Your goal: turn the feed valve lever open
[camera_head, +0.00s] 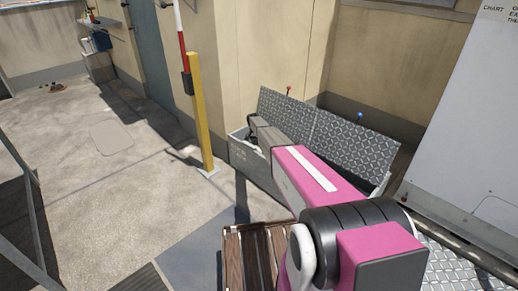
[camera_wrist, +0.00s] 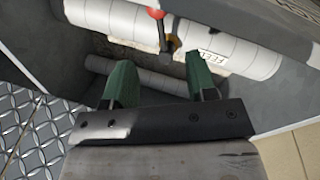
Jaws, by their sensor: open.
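The feed valve lever (camera_wrist: 161,32) shows in the wrist view as a short metal lever with a red end, just beyond my fingertips. It sits at a dark valve fitting (camera_wrist: 172,46) on a pale wrapped pipe (camera_wrist: 255,58). A label (camera_wrist: 210,63), partly readable as "FEED", is on that pipe. My gripper (camera_wrist: 161,72) is open, with its two green fingers apart, nothing between them, and the lever just ahead of the gap. In the head view, my gripper reaches into a grey box, and its fingers and the lever cannot be made out there.
The grey box (camera_head: 252,165) has raised diamond-plate lids (camera_head: 338,140) behind my arm. A red knob (camera_head: 289,88) and a blue knob (camera_head: 359,116) show above them. A yellow post (camera_head: 201,115) stands left of the box. A second wrapped pipe (camera_wrist: 150,80) runs behind my fingers.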

